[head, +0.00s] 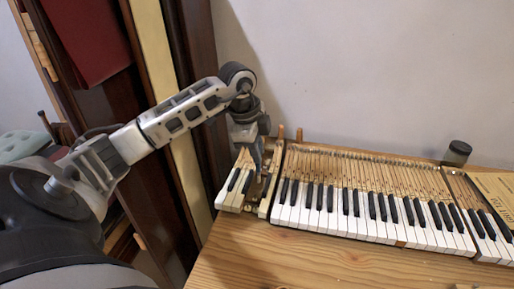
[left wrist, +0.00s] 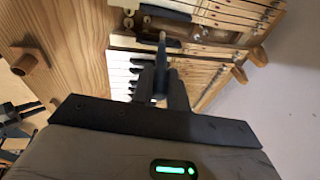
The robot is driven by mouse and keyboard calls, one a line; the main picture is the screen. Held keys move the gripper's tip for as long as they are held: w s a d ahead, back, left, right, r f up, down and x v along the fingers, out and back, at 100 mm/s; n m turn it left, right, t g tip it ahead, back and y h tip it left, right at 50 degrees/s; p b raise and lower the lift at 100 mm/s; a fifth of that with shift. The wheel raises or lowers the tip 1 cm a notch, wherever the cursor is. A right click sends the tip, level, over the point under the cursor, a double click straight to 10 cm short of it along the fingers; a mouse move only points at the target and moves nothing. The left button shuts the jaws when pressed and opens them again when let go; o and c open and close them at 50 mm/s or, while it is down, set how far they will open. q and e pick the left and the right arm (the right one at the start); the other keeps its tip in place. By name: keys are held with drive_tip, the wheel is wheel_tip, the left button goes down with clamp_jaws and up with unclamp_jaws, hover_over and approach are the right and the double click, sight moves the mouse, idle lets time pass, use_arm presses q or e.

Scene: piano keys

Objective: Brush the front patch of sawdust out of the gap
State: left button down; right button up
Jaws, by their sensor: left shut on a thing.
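The piano keyboard (head: 350,200) lies on a wooden table, with a narrow gap (head: 262,187) between the short left key block (head: 235,182) and the long run of keys. My left gripper (head: 257,150) is over this gap, pointing down. In the left wrist view its dark fingers (left wrist: 160,88) are shut on a slim brush (left wrist: 161,48), whose far end reaches to the gap (left wrist: 182,46). I cannot tell whether the tip touches the wood. The sawdust is too small or hidden to make out. My right gripper is not in view.
Two wooden pegs (head: 290,133) stand behind the gap. The table front (head: 290,262) is clear. Dark upright panels (head: 195,70) stand left of the table.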

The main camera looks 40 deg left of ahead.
sight(258, 166)
use_arm(q)
drive_tip(key=shift+f+b, duration=1.2)
drive_tip(key=shift+f, duration=0.95)
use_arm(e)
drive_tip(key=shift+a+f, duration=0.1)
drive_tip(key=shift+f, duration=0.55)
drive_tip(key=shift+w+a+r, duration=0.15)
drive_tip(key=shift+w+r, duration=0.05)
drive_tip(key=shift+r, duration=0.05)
use_arm(q)
drive_tip(key=shift+f, duration=0.55)
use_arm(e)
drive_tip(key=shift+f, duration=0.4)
use_arm(q)
drive_tip(key=shift+w, duration=0.15)
